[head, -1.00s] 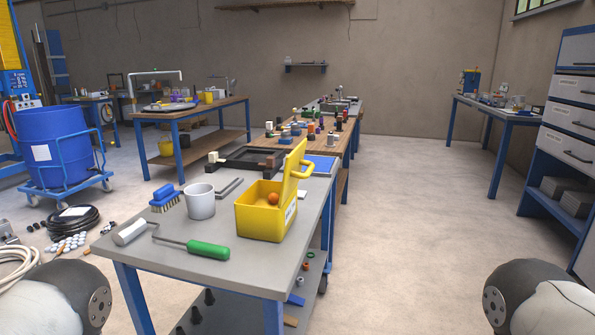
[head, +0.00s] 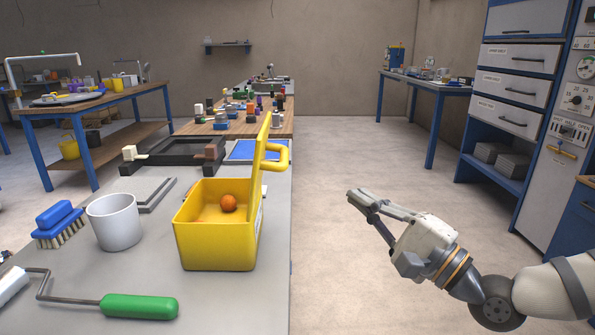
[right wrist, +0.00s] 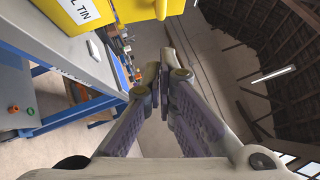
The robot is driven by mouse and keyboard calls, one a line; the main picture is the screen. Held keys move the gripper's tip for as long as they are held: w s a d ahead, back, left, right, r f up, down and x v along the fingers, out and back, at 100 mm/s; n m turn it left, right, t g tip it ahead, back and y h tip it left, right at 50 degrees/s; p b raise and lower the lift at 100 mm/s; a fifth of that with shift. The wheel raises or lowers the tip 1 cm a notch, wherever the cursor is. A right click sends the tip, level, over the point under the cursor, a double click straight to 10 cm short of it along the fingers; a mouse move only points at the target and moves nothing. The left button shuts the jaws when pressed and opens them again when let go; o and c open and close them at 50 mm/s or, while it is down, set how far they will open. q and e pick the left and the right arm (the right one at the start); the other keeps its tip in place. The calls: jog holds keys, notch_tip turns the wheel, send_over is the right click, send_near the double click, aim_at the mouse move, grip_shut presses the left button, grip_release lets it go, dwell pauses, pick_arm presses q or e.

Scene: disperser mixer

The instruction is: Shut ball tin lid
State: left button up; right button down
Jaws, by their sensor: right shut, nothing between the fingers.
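The yellow ball tin (head: 215,245) stands on the grey table in the head view, with an orange ball (head: 228,203) inside. Its lid (head: 263,150) is open and stands nearly upright at the tin's right side, with a yellow handle (head: 280,158) on its outer face. My right gripper (head: 352,198) is shut and empty in the air to the right of the tin, beyond the table's edge. In the right wrist view the gripper's fingers (right wrist: 165,75) are together, and part of the yellow tin (right wrist: 110,12) with its label shows at the top. My left gripper is not in view.
A white cup (head: 114,222), a blue brush (head: 58,222) and a paint roller with a green handle (head: 140,306) are on the table left of the tin. A black frame (head: 170,155) lies behind. The floor right of the table (head: 325,270) is clear.

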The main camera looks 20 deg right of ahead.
jog(key=w+a+r, duration=0.3)
jog(key=w+a, duration=0.4)
jog(key=w, duration=0.1)
jog(key=shift+r+p, duration=0.25)
jog(key=shift+p, duration=0.05)
